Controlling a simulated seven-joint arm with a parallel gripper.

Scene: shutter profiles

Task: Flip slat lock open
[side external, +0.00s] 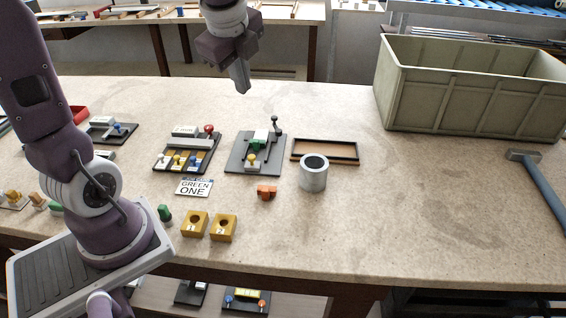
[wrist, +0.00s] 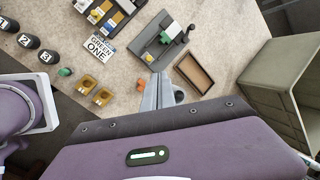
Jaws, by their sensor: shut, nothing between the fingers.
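I cannot tell which part is the slat lock. The fixture also shows in the wrist view (wrist: 151,52). Left of it is a dark board (side external: 160,167) with a red knob (side external: 209,129), a white block and several coloured knobs. My gripper (side external: 242,90) is shut and empty, pointing down above the far part of the table, apart from both fixtures. It shows in the wrist view too (wrist: 158,77).
A grey cylinder (side external: 313,174) stands before a shallow brown tray (side external: 325,150). An orange piece (side external: 266,192), a "GREEN ONE" card (side external: 194,187) and two yellow holed blocks (side external: 223,228) lie nearer. A large bin (side external: 460,105) and a hammer (side external: 540,185) are right. The front right is clear.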

